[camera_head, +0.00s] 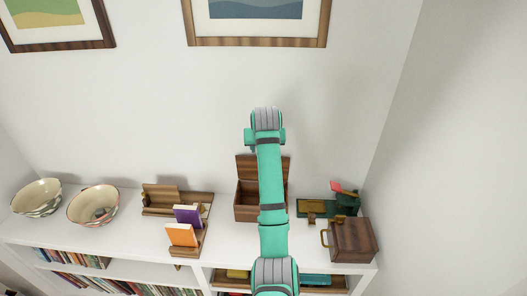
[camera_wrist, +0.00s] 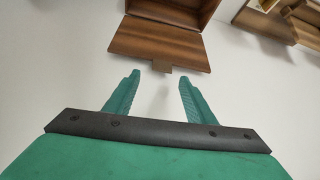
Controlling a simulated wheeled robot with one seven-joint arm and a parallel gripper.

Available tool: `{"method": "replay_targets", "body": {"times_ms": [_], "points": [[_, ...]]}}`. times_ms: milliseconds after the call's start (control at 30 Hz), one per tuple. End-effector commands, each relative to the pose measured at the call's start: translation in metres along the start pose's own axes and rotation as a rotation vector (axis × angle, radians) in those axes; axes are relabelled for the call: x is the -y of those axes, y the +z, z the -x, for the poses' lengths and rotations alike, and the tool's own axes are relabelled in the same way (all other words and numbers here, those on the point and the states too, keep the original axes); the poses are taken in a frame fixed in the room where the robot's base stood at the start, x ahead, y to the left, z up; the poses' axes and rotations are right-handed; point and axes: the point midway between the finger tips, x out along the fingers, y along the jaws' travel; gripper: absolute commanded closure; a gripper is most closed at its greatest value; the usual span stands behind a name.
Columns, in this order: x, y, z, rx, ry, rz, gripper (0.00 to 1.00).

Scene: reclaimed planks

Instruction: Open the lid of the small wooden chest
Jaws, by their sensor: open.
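The small wooden chest (camera_head: 245,206) stands on the white shelf top, partly hidden behind my arm. Its lid (camera_head: 246,166) stands raised at the back, and the dark inside shows in front of it. In the wrist view the lid (camera_wrist: 160,42) fills the top middle, with a small tab on its free edge and part of the chest body (camera_wrist: 178,8) beyond. My gripper (camera_wrist: 158,82) is open and empty. Its two fingers point towards the lid's tabbed edge and appear apart from it. In the head view my arm hides the fingers.
A wooden box with a brass handle (camera_head: 353,242) stands at right, by a green item (camera_head: 347,200). At left are a wooden organiser with books (camera_head: 183,235) and two bowls (camera_head: 93,206). The white wall is close behind. Shelf between organiser and chest is clear.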

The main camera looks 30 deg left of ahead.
Motion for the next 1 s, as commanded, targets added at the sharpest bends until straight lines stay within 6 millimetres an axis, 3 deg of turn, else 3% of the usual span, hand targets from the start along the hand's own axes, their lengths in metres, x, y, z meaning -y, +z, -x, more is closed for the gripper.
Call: {"method": "replay_targets", "body": {"times_ms": [100, 300, 700, 767, 900, 933, 1000], "points": [[-0.001, -0.001, 0.023, -0.003, 0.0, 0.0, 0.5], [-0.001, 0.0, 0.048, -0.001, 0.001, 0.0, 0.5], [-0.001, 0.0, 0.056, 0.0, 0.001, 0.0, 0.5], [-0.001, 0.001, 0.055, 0.0, 0.001, -0.001, 0.62], [-0.003, 0.011, 0.044, -0.007, -0.002, -0.008, 0.95], [-0.004, 0.016, 0.038, -0.009, -0.003, -0.011, 1.0], [-0.007, 0.032, 0.022, -0.022, -0.006, -0.022, 1.0]]}}
